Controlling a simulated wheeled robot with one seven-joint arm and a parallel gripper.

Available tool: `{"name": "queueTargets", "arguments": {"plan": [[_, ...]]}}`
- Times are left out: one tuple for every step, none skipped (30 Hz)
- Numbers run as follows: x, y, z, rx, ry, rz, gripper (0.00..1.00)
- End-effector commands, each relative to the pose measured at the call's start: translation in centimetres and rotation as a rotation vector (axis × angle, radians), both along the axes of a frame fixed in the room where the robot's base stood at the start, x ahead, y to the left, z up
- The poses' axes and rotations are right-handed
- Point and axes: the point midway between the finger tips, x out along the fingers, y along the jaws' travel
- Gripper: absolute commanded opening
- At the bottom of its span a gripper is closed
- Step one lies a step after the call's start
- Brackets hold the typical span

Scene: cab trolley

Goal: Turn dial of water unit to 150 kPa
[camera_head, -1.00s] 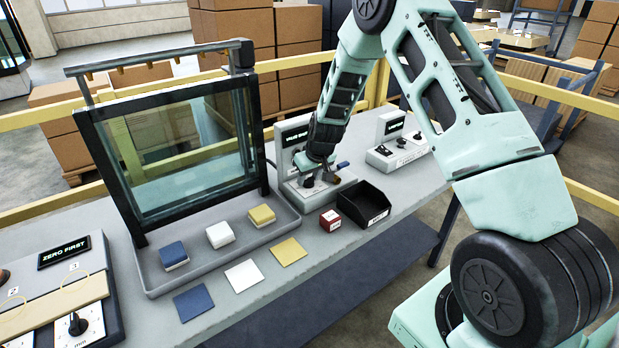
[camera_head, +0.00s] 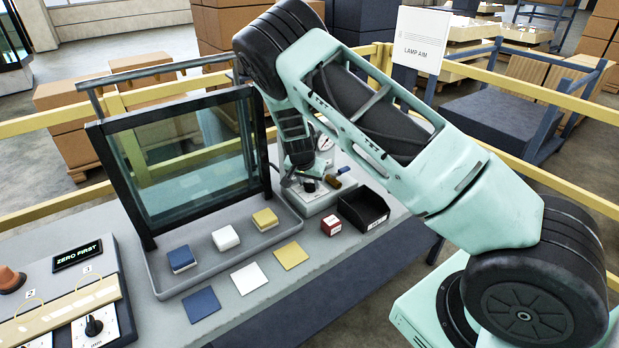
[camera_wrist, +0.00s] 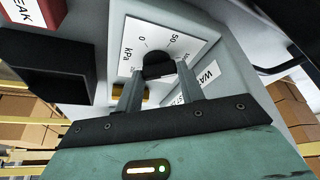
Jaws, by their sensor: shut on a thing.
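The water unit (camera_head: 318,203) is a pale grey box at the back of the bench, partly hidden by my arm. In the wrist view its sloped white panel (camera_wrist: 178,37) shows a scale with 0, 50 and kPa. Its dark dial (camera_wrist: 157,65) sits between my two fingers. My gripper (camera_wrist: 158,78) is shut on the dial from both sides. The dial's pointer and the rest of the scale are hidden, so I cannot read its setting. In the head view my gripper (camera_head: 309,184) is over the unit's panel.
A black bin (camera_head: 363,207) and a small red block (camera_head: 331,222) stand just right of and before the unit. A glass-panelled frame in a tray (camera_head: 158,286) stands to the left, with coloured blocks and flat squares nearby. A yellow rail (camera_head: 495,135) runs behind.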

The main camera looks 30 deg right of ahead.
Motion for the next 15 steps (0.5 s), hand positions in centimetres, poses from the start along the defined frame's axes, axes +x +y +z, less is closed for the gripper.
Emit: {"name": "queueTargets", "arguments": {"plan": [[0.12,0.09,0.12,-0.003,-0.001,-0.031,0.15],[0.14,0.12,0.09,-0.003,0.0,-0.051,0.15],[0.17,0.06,0.12,-0.003,-0.001,-0.077,0.15],[0.17,0.1,0.08,-0.002,-0.001,-0.095,0.15],[0.15,0.1,0.06,-0.002,-0.001,-0.114,0.15],[0.18,0.08,0.05,-0.002,-0.001,-0.135,0.15],[0.19,0.09,0.04,0.0,-0.001,-0.15,0.15],[0.2,0.09,0.05,0.0,-0.001,-0.164,0.15],[0.23,0.06,0.06,-0.001,-0.002,-0.18,0.15],[0.22,0.06,0.04,0.0,-0.002,-0.192,0.15],[0.2,0.08,0.02,0.0,-0.001,-0.202,0.15],[0.19,0.09,-0.01,0.0,-0.001,-0.213,0.15],[0.2,0.1,-0.02,0.0,-0.001,-0.221,0.15],[0.22,0.09,-0.01,0.001,-0.001,-0.227,0.15],[0.22,0.08,0.0,0.001,-0.002,-0.234,0.15]]}}
